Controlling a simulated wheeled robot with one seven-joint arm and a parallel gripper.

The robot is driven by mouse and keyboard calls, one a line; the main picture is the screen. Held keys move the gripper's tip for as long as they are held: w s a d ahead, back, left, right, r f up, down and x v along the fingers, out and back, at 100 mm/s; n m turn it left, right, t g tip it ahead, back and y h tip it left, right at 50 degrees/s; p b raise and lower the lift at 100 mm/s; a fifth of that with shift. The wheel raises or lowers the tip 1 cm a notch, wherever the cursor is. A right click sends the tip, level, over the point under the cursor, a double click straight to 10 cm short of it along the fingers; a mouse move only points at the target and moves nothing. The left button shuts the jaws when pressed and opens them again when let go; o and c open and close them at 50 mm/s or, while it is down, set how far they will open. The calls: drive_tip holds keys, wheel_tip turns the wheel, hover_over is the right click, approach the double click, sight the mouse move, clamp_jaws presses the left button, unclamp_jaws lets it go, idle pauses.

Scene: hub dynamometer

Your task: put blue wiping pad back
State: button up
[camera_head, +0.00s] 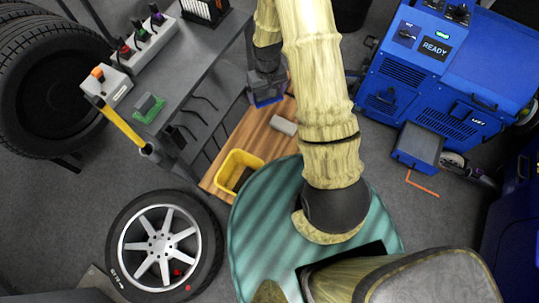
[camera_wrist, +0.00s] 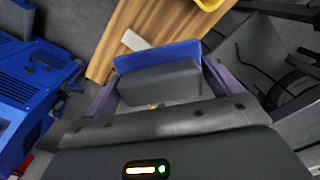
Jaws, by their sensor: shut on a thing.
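The blue wiping pad (camera_wrist: 158,55) has a blue face and a dark grey block (camera_wrist: 160,84) as its back. It sits between the two fingers of my gripper (camera_wrist: 160,88), which is shut on it. In the head view my gripper (camera_head: 266,82) holds the blue pad (camera_head: 267,101) above the far end of the wooden board (camera_head: 257,138), beside the grey cart. Whether the pad touches anything below it, I cannot tell. The pad's underside is hidden.
A grey cart (camera_head: 197,78) carries a green pad with a grey block (camera_head: 149,107) and several small tools. On the wooden board are a yellow bin (camera_head: 238,169) and a pale grey block (camera_head: 284,126). A blue machine (camera_head: 425,75) stands right. A wheel (camera_head: 160,245) lies front left.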

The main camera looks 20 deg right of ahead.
wheel_tip(320, 180, down, 29)
drive_tip(key=s+n+b, duration=0.2)
drive_tip(key=n+b, duration=0.1)
drive_tip(key=b, duration=3.2)
drive_tip(key=shift+s+b, duration=0.4)
drive_tip(key=shift+r, duration=0.15)
drive_tip(key=b, duration=0.3)
hover_over(269, 151)
drive_tip(key=shift+d+f, duration=0.1)
drive_tip(key=shift+f, duration=3.05)
drive_tip(key=shift+f+b, duration=0.75)
drive_tip(key=shift+f, duration=1.15)
drive_tip(key=shift+f, duration=0.15)
